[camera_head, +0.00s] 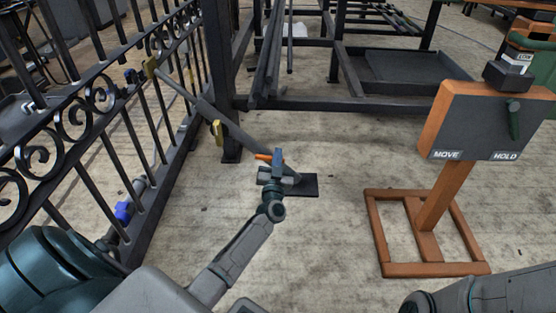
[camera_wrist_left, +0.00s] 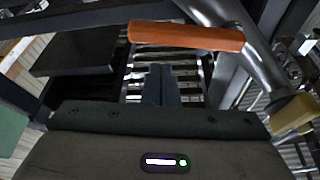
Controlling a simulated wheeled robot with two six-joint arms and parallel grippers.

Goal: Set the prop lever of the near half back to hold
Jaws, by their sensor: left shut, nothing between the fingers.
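The near scroll gate half (camera_head: 100,95) is dark iron with curled scrolls. A grey prop bar (camera_head: 215,118) slopes from its brass bracket (camera_head: 150,67) down to a dark floor plate (camera_head: 307,187). An orange prop lever (camera_head: 264,156) sits low on the bar, and my left gripper (camera_head: 278,156) hides part of it. In the left wrist view the lever (camera_wrist_left: 185,36) lies crosswise above my closed, empty fingers (camera_wrist_left: 160,80) in the picture; I cannot tell whether they touch. My right arm shows at the lower right, its gripper out of view.
An orange stand holds a grey board (camera_head: 480,125) marked MOVE and HOLD, with a dark green handle (camera_head: 514,118) hanging on the HOLD side. A dark post (camera_head: 220,80) and metal racks (camera_head: 400,70) stand behind. The floor between plate and stand is clear.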

